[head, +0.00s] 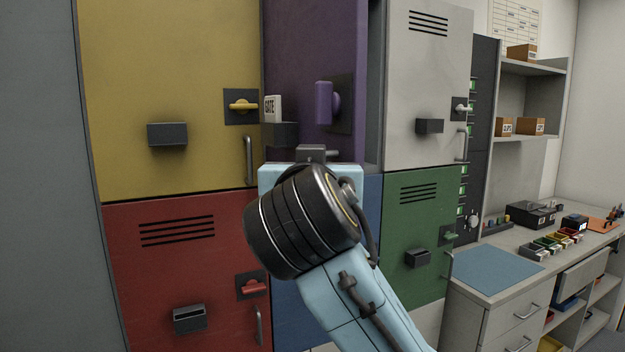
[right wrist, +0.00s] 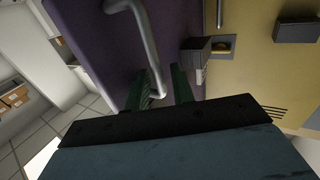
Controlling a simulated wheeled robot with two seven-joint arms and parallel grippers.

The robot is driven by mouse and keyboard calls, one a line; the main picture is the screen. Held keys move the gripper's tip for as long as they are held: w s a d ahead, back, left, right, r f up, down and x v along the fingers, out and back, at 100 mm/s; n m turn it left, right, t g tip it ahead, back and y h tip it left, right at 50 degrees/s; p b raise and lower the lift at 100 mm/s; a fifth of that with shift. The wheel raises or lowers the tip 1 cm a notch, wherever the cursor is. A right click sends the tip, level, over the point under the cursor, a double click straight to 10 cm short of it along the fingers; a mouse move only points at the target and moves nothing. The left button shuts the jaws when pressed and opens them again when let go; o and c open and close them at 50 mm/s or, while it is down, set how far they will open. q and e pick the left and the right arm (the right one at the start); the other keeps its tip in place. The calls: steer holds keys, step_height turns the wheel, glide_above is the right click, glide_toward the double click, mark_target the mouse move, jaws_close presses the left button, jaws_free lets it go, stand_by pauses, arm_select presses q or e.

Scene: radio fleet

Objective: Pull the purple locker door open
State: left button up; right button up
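The purple locker door (head: 310,45) is at the upper middle of the head view, with its purple latch handle (head: 324,103) standing upright. A grey strip shows along its right edge; it looks slightly ajar. My right gripper (right wrist: 168,88) is at this door, its green-padded fingers apart. In the head view my right wrist hides the pull bar and fingers. My left gripper is not in view.
A yellow door (head: 170,60) is left of the purple one, a red door (head: 185,275) below that. A white door (head: 425,70) and a green door (head: 415,215) are at right. A dark holder (head: 281,134) with a "GATE" card juts from the purple door. A workbench (head: 475,290) stands right.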

steer(key=s+b, duration=0.3)
steer(key=s, duration=0.9)
steer(key=shift+s+a, duration=0.4)
steer(key=shift+a, duration=0.05)
